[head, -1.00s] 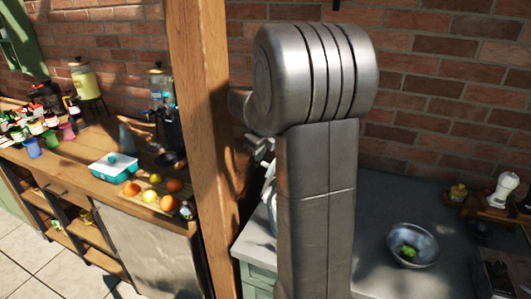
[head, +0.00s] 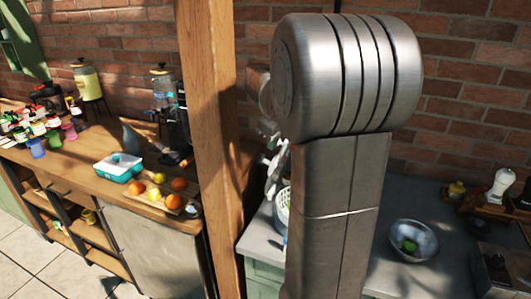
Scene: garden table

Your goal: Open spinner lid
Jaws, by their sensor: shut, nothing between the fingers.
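A pale, slatted round bowl, which looks like the spinner (head: 283,208), stands on the grey counter just right of the wooden post. Only its left part shows; my arm hides the rest, and I cannot make out its lid. White and green shapes stand above it, too small to tell apart. My gripper (head: 270,137) shows only as a small grey part at the left edge of my arm, above the spinner. It is shut and holds nothing. Its fingertips are mostly hidden, so I cannot tell whether they touch anything.
The wooden post (head: 208,150) stands close left of my arm. A metal bowl (head: 414,240) with a green item is on the grey counter (head: 380,278) to the right. A teal box (head: 118,168) and a board of fruit (head: 162,198) lie on the left wooden counter.

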